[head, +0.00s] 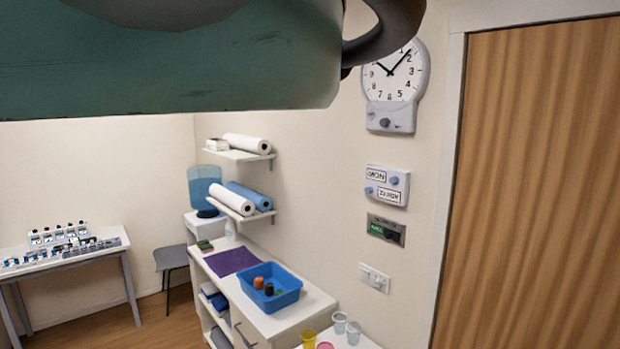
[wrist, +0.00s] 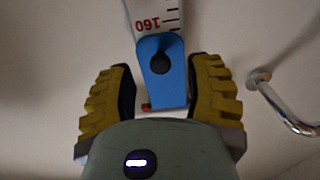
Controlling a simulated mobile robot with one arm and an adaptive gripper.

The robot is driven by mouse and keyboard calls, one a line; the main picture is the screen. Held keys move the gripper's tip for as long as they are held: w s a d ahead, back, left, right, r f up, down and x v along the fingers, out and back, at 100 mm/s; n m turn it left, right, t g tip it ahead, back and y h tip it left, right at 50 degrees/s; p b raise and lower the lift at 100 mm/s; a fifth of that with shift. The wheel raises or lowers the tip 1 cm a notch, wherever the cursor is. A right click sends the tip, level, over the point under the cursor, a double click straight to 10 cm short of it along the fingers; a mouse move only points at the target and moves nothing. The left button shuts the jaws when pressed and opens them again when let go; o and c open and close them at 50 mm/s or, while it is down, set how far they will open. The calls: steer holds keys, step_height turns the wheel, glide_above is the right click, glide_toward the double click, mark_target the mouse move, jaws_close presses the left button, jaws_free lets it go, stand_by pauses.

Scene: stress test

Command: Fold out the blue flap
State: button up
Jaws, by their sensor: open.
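The blue flap (wrist: 160,82) shows in the wrist view, with a dark round knob or pivot on it. It lies in line with the lower end of a white scale strip (wrist: 150,15) marked 160. My gripper (wrist: 160,75) is open, with one yellow finger on each side of the flap. A narrow gap shows at the left finger; the right finger pad is very close to the flap, and I cannot tell whether it touches. The flap is not visible in the head view.
A chrome bar (wrist: 285,108) stands out from the wall right of my gripper. A small red piece (wrist: 146,107) shows beside the flap's lower left. In the head view, a counter holds a blue tray (head: 258,297); a wooden door (head: 530,190) is at right.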

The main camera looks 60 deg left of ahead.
steer(key=shift+d+p, duration=0.4)
steer(key=shift+d, duration=0.4)
jaws_close()
